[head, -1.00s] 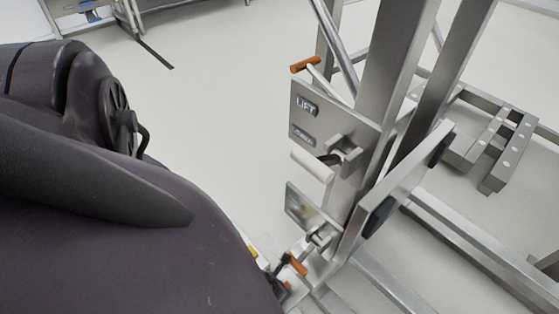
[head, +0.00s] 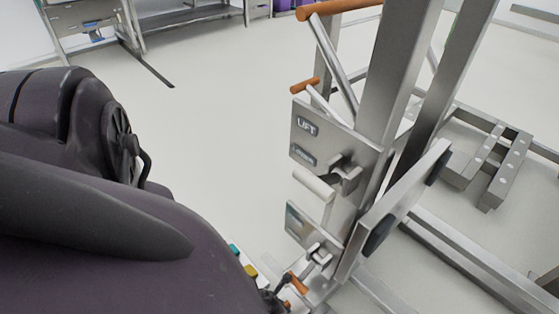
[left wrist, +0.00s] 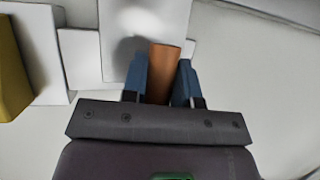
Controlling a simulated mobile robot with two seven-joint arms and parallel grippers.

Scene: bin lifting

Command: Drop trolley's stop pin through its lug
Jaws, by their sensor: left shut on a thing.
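The trolley (head: 385,80) is a grey metal frame with upright posts at the centre right of the head view. Near its lower end, an orange handle (head: 298,283) shows beside small metal fittings (head: 319,254). I take this handle to be the stop pin's; its shank is hidden. My left gripper (head: 281,296) is at this handle, mostly hidden by my dark arm. In the left wrist view, the blue fingers of my left gripper (left wrist: 160,82) are shut on the orange-brown handle (left wrist: 164,70). I cannot make out the lug clearly. My right gripper is not in view.
A plate marked LIFT (head: 325,140) carries a pale roller-like handle (head: 313,185). An orange-ended lever (head: 305,86) and a larger orange grip (head: 340,8) stand above. A yellow block (left wrist: 12,70) is at the left in the wrist view.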

